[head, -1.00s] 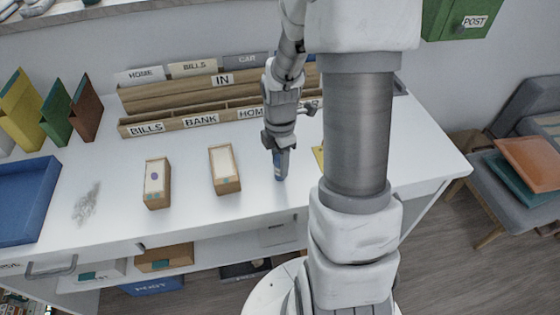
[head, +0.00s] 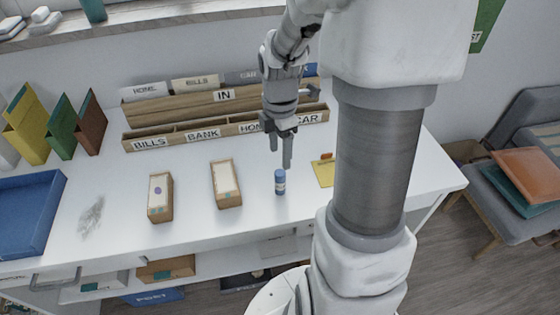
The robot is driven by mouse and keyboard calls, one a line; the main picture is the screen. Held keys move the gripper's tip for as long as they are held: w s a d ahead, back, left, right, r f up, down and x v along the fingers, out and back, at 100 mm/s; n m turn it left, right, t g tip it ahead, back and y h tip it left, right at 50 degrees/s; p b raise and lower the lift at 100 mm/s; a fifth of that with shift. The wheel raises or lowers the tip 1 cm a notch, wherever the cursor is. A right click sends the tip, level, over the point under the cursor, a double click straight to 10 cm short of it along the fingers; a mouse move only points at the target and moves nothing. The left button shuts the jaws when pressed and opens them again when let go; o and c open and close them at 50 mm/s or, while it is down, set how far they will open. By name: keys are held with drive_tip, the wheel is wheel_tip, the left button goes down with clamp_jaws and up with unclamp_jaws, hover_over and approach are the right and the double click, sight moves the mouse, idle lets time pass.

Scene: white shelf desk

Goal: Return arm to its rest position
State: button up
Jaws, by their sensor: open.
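My gripper (head: 281,165) is open and empty, fingers pointing down, above the white desk (head: 240,235). It is just behind and above a small blue cylinder with a pale label (head: 280,182), which stands upright on the desk, apart from the fingers as far as I can see. My arm rises from the gripper toward the top of the view. A thick arm link of mine hides the right part of the desk.
Two cardboard boxes (head: 160,198) (head: 226,184) stand left of the cylinder. A wooden sorter (head: 205,134) stands behind my gripper. A blue tray (head: 48,218) is at far left. The desk's front strip is clear.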

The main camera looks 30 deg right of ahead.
wheel_tip(320, 180, up, 2)
drive_tip(key=shift+r, duration=0.15)
idle(0.5)
drive_tip(key=s+a+r+m+t+h+p, duration=0.1)
drive_tip(key=a+r+m+t+p, duration=0.3)
drive_tip(key=r, duration=0.5)
drive_tip(key=s+a+r+m+t+p, duration=0.1)
drive_tip(key=a+r+m+p, duration=0.1)
drive_tip(key=a+r+m, duration=0.5)
drive_tip(key=s+r+m+y, duration=0.1)
drive_tip(key=s+r+m, duration=0.2)
drive_tip(key=s+m, duration=0.3)
drive_tip(key=s, duration=0.3)
drive_tip(key=shift+s+d+r+t+b, duration=0.25)
drive_tip(key=shift+s+r+t+b, duration=0.05)
drive_tip(key=shift+s+r+b, duration=0.05)
drive_tip(key=shift+s+m, duration=0.35)
drive_tip(key=shift+m, duration=0.05)
drive_tip(key=shift+c, duration=1.2)
drive_tip(key=shift+a, duration=0.1)
